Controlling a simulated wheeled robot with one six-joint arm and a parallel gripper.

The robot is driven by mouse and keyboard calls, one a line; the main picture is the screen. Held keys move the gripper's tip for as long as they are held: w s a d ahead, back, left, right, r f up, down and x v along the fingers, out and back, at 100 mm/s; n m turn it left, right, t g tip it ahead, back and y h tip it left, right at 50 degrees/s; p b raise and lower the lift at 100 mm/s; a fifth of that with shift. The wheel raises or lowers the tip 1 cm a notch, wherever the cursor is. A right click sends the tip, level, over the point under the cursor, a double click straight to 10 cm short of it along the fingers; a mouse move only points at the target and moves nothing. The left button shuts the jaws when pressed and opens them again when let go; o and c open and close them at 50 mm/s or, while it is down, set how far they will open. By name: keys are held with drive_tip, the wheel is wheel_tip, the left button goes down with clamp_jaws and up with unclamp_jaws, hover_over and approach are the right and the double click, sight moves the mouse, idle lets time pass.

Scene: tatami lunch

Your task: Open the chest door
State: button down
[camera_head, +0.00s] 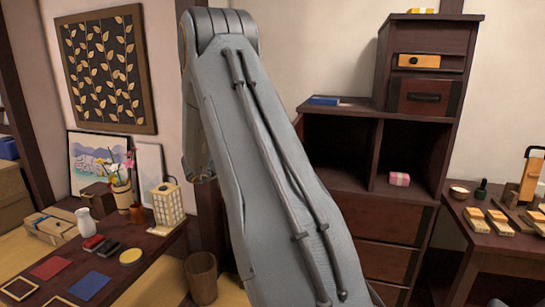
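The chest (450,45) is a dark wood stepped cabinet at the right of the middle, against the wall. Its upper part has a small light wood drawer front with a dark knob (413,61). Below that is a red-brown front with a black handle (427,97). Two open compartments sit beneath, with closed red-brown fronts (390,220) lower down. I cannot tell which front is the door. All the fronts I see look shut. My grey arm crosses the middle of the view and hides the chest's lower left side. My gripper is not visible.
A pink-and-white box (399,179) lies in the right compartment; a blue box (323,101) is on the lower top. A low table (135,277) at left holds a lantern (167,205) and vases. A bin (201,278) stands on the floor. Another table (488,240) is at right.

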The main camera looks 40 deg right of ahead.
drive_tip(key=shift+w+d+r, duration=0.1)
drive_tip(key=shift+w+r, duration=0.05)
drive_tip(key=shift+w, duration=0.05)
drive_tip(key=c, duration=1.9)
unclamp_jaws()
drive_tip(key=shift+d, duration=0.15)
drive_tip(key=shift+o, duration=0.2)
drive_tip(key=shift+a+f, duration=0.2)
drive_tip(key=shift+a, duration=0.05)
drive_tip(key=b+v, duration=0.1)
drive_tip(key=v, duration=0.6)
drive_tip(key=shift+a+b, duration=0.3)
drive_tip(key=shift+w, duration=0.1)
